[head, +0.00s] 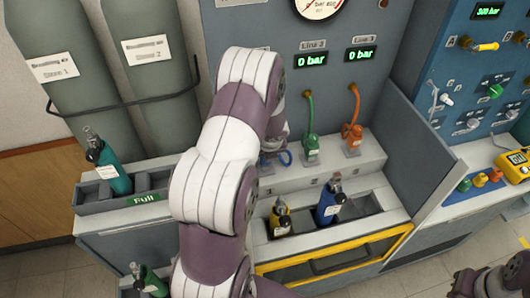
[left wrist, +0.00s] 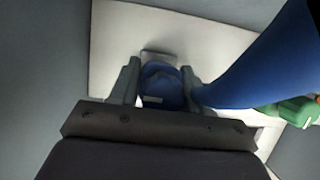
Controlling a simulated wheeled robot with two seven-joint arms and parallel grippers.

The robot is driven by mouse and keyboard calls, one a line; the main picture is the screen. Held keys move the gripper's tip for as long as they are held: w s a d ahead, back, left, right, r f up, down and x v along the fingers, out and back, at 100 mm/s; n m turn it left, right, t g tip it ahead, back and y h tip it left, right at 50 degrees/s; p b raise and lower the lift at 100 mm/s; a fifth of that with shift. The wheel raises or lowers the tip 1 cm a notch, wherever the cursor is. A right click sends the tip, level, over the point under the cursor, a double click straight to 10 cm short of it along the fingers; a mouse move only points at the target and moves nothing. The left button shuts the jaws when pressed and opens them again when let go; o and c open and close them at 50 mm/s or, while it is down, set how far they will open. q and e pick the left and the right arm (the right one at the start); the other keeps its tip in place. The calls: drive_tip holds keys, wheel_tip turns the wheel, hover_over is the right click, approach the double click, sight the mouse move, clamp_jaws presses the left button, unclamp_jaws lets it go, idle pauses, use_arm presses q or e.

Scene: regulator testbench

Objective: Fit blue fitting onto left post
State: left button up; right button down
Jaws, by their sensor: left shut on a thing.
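The blue fitting (left wrist: 162,88) sits between the two fingers of my left gripper (left wrist: 161,84) in the left wrist view, and the gripper is shut on it. A blue hose (left wrist: 255,65) rises to the right beside it. In the head view only a bit of the blue fitting (head: 285,159) shows beside my left arm, over the pale ledge. The left post is not clearly visible; my arm and the fitting cover that spot, and I cannot tell whether they touch. Part of my right arm shows at the bottom right, its jaws unclear.
To the right, a green fitting (head: 311,146) and an orange fitting (head: 353,134) stand on the ledge (head: 331,165). The green fitting (left wrist: 290,113) is close in the left wrist view. Yellow (head: 280,219) and blue (head: 328,205) bottles stand in a tray in front.

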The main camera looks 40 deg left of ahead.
use_arm(q)
drive_tip(key=shift+f+b, duration=0.4)
drive_tip(key=shift+f, duration=0.1)
drive_tip(key=o, duration=1.3)
drive_tip(key=p+v, duration=0.4)
drive_tip(key=v, duration=0.8)
drive_tip(key=shift+s+d+r, duration=0.1)
drive_tip(key=shift+d+r, duration=0.05)
drive_tip(key=shift+r, duration=0.2)
